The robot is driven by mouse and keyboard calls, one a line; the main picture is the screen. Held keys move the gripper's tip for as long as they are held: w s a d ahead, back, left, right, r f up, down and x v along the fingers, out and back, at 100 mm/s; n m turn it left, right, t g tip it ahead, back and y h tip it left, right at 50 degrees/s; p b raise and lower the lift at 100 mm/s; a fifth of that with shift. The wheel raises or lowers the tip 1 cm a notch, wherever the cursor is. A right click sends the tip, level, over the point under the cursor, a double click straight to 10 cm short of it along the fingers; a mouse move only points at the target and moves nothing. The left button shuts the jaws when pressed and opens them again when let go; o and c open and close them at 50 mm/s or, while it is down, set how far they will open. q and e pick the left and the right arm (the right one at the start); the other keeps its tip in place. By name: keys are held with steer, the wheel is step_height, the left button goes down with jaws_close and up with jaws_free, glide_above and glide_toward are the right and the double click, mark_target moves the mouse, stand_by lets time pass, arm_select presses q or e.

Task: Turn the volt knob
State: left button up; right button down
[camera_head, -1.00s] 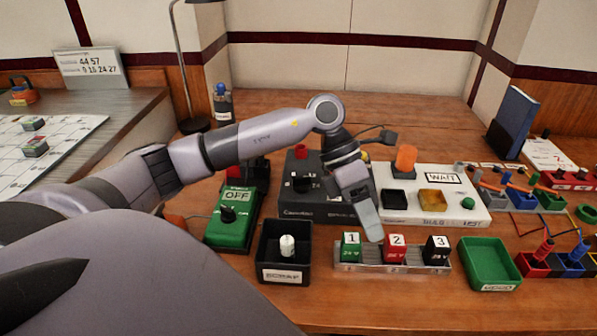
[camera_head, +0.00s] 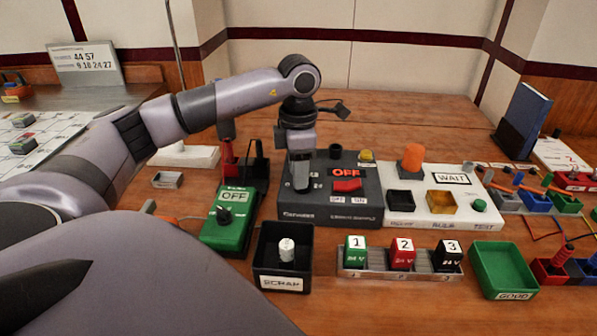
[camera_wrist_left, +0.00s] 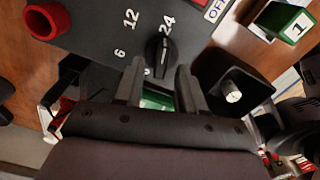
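The volt knob (camera_wrist_left: 161,52) is a black knob with a pale pointer line on the dark grey supply box (camera_head: 349,208), ringed by the numbers 6, 12 and 24. The pointer seems to face the 24. My left gripper (camera_wrist_left: 158,76) is open, its two fingers apart and pointing at the knob, which shows just beyond and between the tips. I cannot tell whether they touch it. In the head view my left gripper (camera_head: 301,186) points down over the left part of the box and hides the knob. My right gripper is not in view.
A red switch (camera_head: 347,185) and a lit OFF sign are right of my gripper. Numbered blocks (camera_head: 403,252) sit in a rack at front, and a white WAIT panel (camera_head: 407,217) is right.

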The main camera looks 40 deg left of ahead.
arm_select(q)
steer(key=shift+f, duration=0.3)
jaws_close()
